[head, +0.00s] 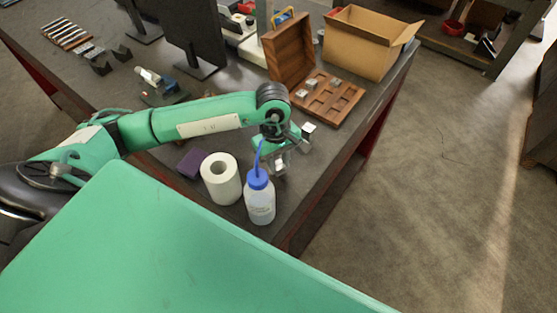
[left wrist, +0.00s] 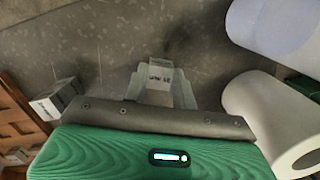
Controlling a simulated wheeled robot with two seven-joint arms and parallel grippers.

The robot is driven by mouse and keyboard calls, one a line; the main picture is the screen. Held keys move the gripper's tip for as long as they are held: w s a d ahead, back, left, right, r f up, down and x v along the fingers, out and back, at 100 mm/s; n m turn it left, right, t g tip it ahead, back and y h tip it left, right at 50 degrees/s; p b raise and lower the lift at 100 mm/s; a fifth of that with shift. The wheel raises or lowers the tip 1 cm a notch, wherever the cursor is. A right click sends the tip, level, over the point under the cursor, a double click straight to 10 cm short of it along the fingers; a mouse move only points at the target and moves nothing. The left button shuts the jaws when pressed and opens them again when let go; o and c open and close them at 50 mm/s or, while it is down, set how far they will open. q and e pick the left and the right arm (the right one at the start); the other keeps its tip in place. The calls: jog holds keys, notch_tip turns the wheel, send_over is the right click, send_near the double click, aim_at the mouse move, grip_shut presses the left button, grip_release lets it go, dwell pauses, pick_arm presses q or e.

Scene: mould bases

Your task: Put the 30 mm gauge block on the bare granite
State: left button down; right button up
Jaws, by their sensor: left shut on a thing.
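My left gripper (head: 279,165) reaches over the dark grey table, between the wooden case and the white bottle. In the left wrist view it is shut on a small grey gauge block (left wrist: 159,71). The block's marking is upside down and looks like 30 mm. The speckled grey granite (left wrist: 95,50) shows bare around it. I cannot tell whether the block touches the surface. A second silver block (head: 308,129) stands by the wooden case; it also shows in the left wrist view (left wrist: 52,98). My right gripper is not in view.
A paper roll (head: 221,180) and a blue-capped wash bottle (head: 260,200) stand close to my left gripper. A purple block (head: 193,163) lies beside the roll. The open wooden case (head: 345,103) holds blocks in some pockets. A cardboard box (head: 365,45) stands behind it. The table edge is near on the right.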

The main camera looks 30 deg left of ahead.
pick_arm(q)
jog(key=shift+s+f, duration=0.1)
jog(key=c, duration=1.1)
grip_release()
jog(key=shift+c, duration=0.2)
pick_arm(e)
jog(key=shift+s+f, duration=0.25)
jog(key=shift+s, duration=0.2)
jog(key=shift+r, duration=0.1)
pick_arm(q)
jog(key=shift+r, duration=0.25)
jog(key=shift+w+a+r+b, duration=0.2)
jog(key=shift+r+b, duration=0.5)
jog(key=shift+r, duration=1.25)
jog(key=shift+w+a+r+b, duration=0.2)
jog(key=shift+r+b, duration=0.5)
jog(key=shift+r, duration=1.25)
jog(key=shift+w+a+r+b, duration=0.2)
jog(key=shift+r+b, duration=0.5)
jog(key=shift+r, duration=1.25)
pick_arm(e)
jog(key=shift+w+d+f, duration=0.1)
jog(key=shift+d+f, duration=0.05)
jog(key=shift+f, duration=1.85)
pick_arm(q)
jog(key=shift+s, duration=0.15)
